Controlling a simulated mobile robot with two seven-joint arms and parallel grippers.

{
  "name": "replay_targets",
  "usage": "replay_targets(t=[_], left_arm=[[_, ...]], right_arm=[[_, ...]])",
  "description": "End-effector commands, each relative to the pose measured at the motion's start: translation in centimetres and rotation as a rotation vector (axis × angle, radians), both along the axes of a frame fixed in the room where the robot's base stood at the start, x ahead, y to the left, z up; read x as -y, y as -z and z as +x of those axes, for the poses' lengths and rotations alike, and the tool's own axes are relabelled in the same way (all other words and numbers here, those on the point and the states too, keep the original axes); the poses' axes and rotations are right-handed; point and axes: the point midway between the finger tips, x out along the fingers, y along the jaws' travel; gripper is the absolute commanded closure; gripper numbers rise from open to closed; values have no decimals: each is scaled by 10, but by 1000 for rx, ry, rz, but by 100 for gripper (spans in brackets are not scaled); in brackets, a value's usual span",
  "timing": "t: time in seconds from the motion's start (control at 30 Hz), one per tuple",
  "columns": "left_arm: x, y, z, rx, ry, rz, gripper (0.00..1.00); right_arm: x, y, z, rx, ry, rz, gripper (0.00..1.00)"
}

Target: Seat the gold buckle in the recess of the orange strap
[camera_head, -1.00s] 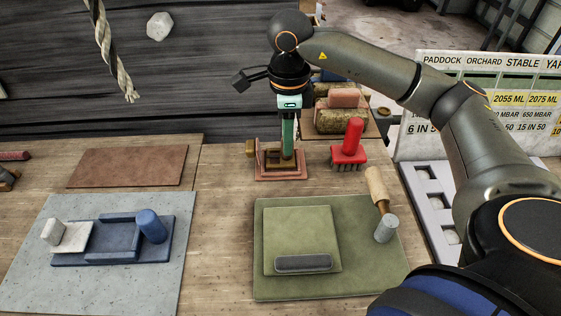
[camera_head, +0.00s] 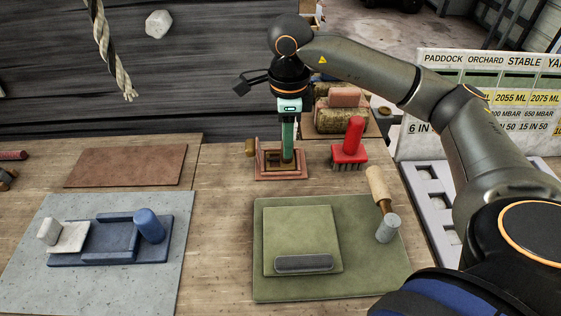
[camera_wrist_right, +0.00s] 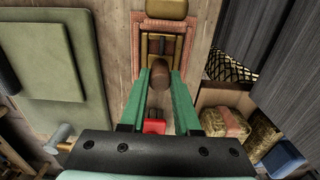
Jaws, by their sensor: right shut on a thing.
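The orange strap (camera_head: 292,177), a pinkish-orange base with raised walls, lies on the bench; it also shows in the wrist view (camera_wrist_right: 141,51). The gold buckle (camera_wrist_right: 157,46) appears as a tan-gold rectangular frame inside the strap's outline. A brown upright grip (camera_wrist_right: 160,76), seemingly the buckle's, stands between the fingertips. My right gripper (camera_head: 287,158), with green fingers, points down over the strap and is shut on this piece. The fingers hide part of the recess, so I cannot tell whether the buckle rests fully on its floor. My left gripper is out of view.
A gold block (camera_head: 250,147) stands at the strap's left end. A red brush (camera_head: 350,152) stands close on the right. A green mat (camera_head: 350,275) with a wooden-handled mallet (camera_head: 380,190) lies in front.

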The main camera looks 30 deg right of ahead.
Motion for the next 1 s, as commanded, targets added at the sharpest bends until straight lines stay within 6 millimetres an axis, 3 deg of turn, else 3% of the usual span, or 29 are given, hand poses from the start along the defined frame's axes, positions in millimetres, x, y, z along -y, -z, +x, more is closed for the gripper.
replay_targets(t=[0.17,0.2,0.47,1.0], left_arm=[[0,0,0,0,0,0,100],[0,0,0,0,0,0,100],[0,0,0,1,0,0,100],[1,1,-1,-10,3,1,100]], right_arm=[[0,1,0,-1,0,0,100],[0,1,0,-1,0,0,65],[0,1,0,-1,0,0,36],[0,1,0,-1,0,0,34]])
